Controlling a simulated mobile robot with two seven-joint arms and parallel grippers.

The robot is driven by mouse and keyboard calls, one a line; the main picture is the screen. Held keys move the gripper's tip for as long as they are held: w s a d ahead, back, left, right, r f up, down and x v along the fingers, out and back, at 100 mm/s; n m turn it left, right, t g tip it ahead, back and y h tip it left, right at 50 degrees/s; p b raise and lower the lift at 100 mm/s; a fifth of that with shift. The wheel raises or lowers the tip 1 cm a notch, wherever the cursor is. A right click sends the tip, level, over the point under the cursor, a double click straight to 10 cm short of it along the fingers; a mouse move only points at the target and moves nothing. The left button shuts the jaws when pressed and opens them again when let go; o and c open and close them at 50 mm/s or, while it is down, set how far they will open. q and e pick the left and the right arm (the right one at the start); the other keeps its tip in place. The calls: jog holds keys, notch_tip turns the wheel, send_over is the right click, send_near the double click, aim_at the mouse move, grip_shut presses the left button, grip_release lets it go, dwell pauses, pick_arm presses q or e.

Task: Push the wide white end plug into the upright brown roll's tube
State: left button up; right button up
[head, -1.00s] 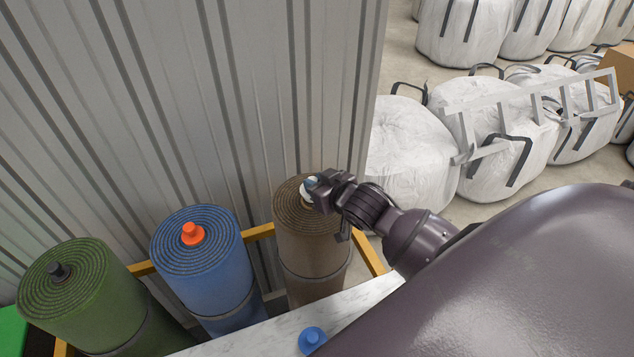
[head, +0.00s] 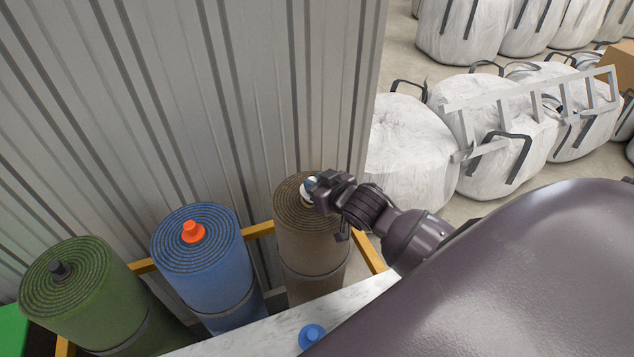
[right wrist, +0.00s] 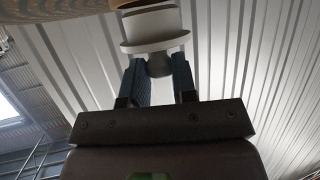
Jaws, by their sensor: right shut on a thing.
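The wide white end plug (head: 308,188) is at the top of the upright brown roll (head: 314,245), near its middle. My right gripper (head: 318,184) is shut on the plug, reaching in from the right. In the right wrist view, the blue fingers (right wrist: 158,82) hold the plug's grey knob, with its white flange (right wrist: 155,42) and wide body beyond. Part of the body shows clear of the roll, whose tan edge (right wrist: 60,9) is at the top left. The tube mouth is hidden, so I cannot tell whether the plug's tip is inside. My left gripper is not in view.
A blue roll (head: 205,270) with an orange plug and a green roll (head: 95,300) with a dark plug stand to the left. A blue plug (head: 312,337) lies on a pale marble-like surface (head: 250,335) in front. A corrugated wall (head: 250,90) rises behind.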

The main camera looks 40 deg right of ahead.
pick_arm(q)
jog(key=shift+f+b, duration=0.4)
jog(key=shift+b, duration=0.05)
pick_arm(e)
jog(key=shift+f, duration=1.3)
jog(key=o, duration=1)
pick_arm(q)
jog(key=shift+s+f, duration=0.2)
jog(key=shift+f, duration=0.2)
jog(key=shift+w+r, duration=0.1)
pick_arm(e)
jog(key=shift+v, duration=5.45)
jog(key=shift+s+f, duration=0.1)
